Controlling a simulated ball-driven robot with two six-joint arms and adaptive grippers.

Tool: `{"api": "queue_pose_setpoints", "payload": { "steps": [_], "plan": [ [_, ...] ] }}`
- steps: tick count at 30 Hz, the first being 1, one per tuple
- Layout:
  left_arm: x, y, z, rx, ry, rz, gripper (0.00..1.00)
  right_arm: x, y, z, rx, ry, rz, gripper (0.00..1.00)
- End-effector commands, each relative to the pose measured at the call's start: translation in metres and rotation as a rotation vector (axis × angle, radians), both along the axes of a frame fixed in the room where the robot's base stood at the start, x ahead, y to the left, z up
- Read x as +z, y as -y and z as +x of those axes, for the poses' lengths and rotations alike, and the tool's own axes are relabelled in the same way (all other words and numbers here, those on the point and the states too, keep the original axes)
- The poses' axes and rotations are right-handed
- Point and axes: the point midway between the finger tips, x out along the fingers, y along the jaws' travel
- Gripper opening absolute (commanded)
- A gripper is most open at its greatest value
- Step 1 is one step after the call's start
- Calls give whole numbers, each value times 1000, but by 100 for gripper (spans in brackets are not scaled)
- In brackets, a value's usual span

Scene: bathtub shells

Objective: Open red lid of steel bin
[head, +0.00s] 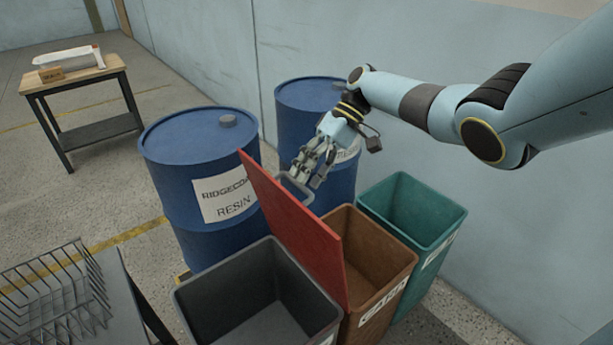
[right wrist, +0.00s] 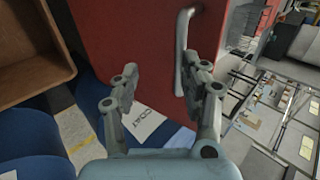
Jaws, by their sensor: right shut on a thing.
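The red lid (head: 292,228) stands raised, steeply on edge, between the open grey steel bin (head: 194,312) and the brown bin (head: 405,258). A grey bar handle (right wrist: 182,50) sticks out from the lid's face in the right wrist view, where the lid (right wrist: 130,45) fills the upper middle. My right gripper (head: 308,178) is at the lid's far upper edge, shut on the handle. In the right wrist view its fingers (right wrist: 160,88) stand on both sides, the handle close to the right one. The lid's hinge is hidden. My left gripper is not in view.
Two blue drums (head: 185,140) (head: 300,97) stand just behind the bins, close to my right gripper. A teal bin (head: 440,215) stands at the right, near the wall. A wire rack (head: 55,290) is at the lower left. A table (head: 75,80) stands far left, with open floor before it.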

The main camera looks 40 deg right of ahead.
Motion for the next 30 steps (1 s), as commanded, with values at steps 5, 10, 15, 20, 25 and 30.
{"api": "queue_pose_setpoints", "payload": {
  "steps": [5,10,15,20,25,30],
  "plan": [
    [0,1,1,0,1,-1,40,27,27,-3,-3,-2,-6,34],
    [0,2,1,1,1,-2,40,56,51,-3,-1,3,-1,34],
    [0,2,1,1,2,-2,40,75,67,-3,-1,5,1,34],
    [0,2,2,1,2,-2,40,82,72,-4,1,5,4,34],
    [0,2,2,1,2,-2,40,83,72,-4,1,5,4,34],
    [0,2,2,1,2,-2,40,83,72,-4,2,6,4,34]
  ]
}}
